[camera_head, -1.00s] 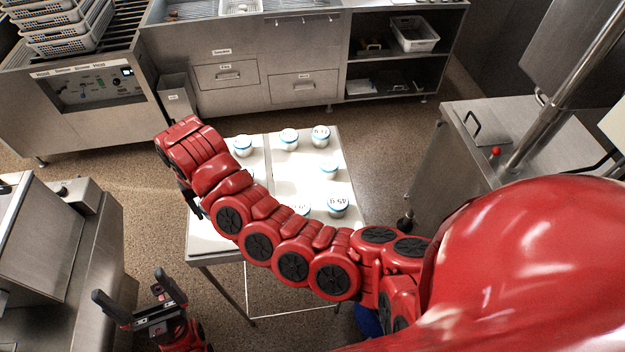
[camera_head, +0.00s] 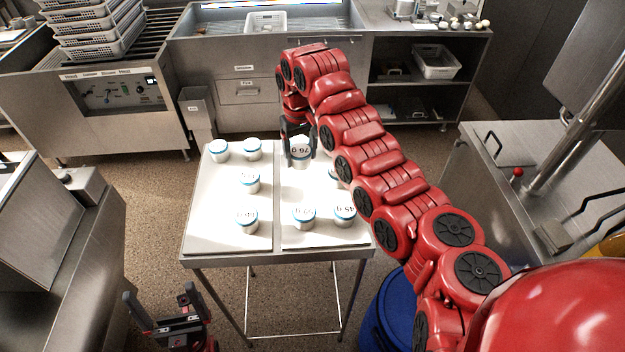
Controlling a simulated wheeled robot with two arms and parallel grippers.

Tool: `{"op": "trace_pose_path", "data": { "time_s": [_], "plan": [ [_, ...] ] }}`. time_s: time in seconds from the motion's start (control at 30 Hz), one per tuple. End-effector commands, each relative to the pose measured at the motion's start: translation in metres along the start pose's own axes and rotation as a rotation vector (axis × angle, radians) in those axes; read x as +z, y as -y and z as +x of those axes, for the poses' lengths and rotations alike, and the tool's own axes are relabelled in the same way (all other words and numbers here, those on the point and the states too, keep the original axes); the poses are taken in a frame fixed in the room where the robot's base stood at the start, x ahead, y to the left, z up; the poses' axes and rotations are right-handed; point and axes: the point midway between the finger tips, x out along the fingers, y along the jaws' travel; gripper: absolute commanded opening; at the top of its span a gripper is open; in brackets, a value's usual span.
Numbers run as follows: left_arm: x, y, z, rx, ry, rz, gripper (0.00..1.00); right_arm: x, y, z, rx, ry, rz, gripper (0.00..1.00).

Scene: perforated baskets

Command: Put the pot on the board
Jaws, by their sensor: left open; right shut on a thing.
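My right gripper (camera_head: 298,148) is shut on a white pot (camera_head: 301,162) with a blue band and a printed label. It holds this pot upright over the far part of the right white board (camera_head: 320,238); I cannot tell whether the pot touches the board. Two more pots (camera_head: 304,218) (camera_head: 344,216) stand at the near end of this board, and another is partly hidden behind my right arm. The left white board (camera_head: 212,215) carries several similar pots (camera_head: 249,182). My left gripper (camera_head: 158,304) is open and empty, low at the left of the table.
Both boards lie side by side on a metal table (camera_head: 270,258). A blue bin (camera_head: 385,322) stands on the floor at its near right. Steel counters stand left (camera_head: 55,245) and right (camera_head: 480,215). A sink unit (camera_head: 235,60) and stacked baskets (camera_head: 95,30) are behind.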

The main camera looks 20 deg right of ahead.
Motion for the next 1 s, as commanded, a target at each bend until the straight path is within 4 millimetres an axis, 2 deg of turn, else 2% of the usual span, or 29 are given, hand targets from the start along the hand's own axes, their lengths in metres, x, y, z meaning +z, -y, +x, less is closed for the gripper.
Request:
{"op": "trace_pose_path", "data": {
  "time_s": [0.2, 0.47, 0.63, 0.97, 1.0],
  "plan": [
    [-0.002, 0.001, 0.011, 0.0, 0.0, 0.0, 1.0, 0.001, 0.002, 0.031, -0.002, 0.002, 0.001, 0.15],
    [-0.004, 0.001, 0.026, 0.0, 0.0, 0.0, 1.0, 0.0, 0.0, 0.052, 0.0, 0.0, 0.001, 0.15],
    [-0.006, 0.002, 0.038, 0.0, 0.0, 0.0, 1.0, 0.001, 0.0, 0.077, 0.001, 0.003, 0.001, 0.15],
    [-0.005, 0.002, 0.032, 0.0, 0.0, 0.0, 1.0, 0.0, 0.0, 0.084, 0.001, -0.001, 0.002, 0.15],
    [-0.005, 0.002, 0.032, 0.0, 0.0, 0.0, 1.0, 0.0, 0.0, 0.084, 0.001, -0.001, 0.002, 0.74]
  ]
}}
